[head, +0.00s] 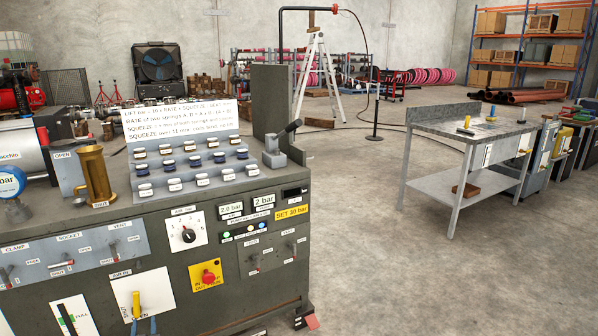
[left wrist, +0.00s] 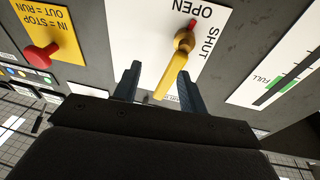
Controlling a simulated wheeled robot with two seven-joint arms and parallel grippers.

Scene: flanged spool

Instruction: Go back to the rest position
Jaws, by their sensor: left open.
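My left gripper (head: 143,327) shows at the bottom left of the head view as two dark blue fingertips in front of the console's white valve plate (head: 155,290). In the left wrist view the gripper (left wrist: 157,86) is open, its fingers apart on either side of a yellow lever (left wrist: 174,72). I cannot tell whether either finger touches the lever. The lever (head: 136,304) also shows in the head view, on the plate marked AIR IN and SHUT. My right gripper is in neither view.
The grey-green console (head: 240,290) fills the lower left. A red stop button (left wrist: 42,56) on a yellow plate and a FULL gauge (left wrist: 280,85) flank the valve plate. A brass cylinder (head: 94,174) stands on top. A metal table (head: 470,128) stands right; open floor lies between.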

